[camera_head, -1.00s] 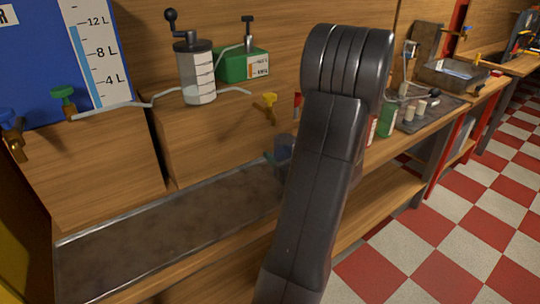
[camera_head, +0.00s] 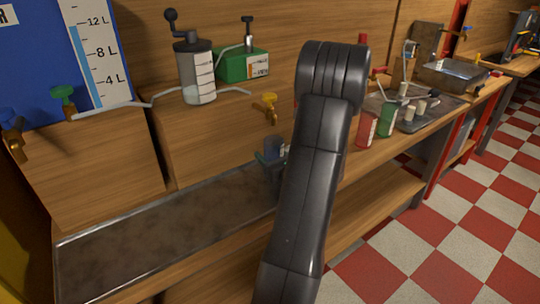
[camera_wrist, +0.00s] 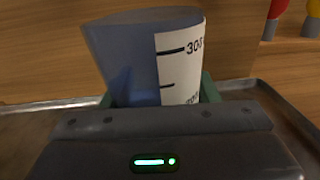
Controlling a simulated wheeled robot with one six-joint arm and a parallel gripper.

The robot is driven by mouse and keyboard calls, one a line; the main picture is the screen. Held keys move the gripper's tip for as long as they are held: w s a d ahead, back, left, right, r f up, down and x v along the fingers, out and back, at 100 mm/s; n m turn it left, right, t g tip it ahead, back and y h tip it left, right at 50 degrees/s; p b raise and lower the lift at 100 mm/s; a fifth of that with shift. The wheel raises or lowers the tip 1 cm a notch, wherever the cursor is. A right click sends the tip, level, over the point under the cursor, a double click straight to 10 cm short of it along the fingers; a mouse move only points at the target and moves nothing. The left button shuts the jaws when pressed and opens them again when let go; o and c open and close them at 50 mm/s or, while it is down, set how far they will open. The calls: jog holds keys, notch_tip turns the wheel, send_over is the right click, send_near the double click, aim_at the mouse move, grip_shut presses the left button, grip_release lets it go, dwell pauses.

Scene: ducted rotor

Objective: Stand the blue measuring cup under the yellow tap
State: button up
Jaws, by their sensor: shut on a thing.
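The blue measuring cup (camera_wrist: 128,58) fills the middle of the wrist view, with a white scale marked 300 on its side. My gripper (camera_wrist: 155,95) is shut on it; green finger pads show at both sides of the cup. In the head view the cup (camera_head: 273,148) shows just left of my dark arm, above the right part of the metal tray, and my gripper is mostly hidden behind the arm. The yellow tap (camera_head: 268,104) sticks out from the wooden block above the cup. I cannot tell whether the cup touches the tray.
The shallow metal tray (camera_head: 150,235) runs along the bench front, its left part bare. A green tap (camera_head: 63,98) and a blue tap (camera_head: 12,125) are at left. Red (camera_head: 367,128) and green (camera_head: 387,118) containers stand right of my arm.

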jog(key=shift+f, duration=0.2)
jog(key=o, duration=1.1)
jog(key=shift+c, duration=0.2)
jog(key=shift+r, duration=0.2)
jog(key=shift+s+d+r, duration=0.1)
jog(key=v, duration=1.1)
jog(key=shift+s+d, duration=0.25)
jog(key=shift+s, duration=0.1)
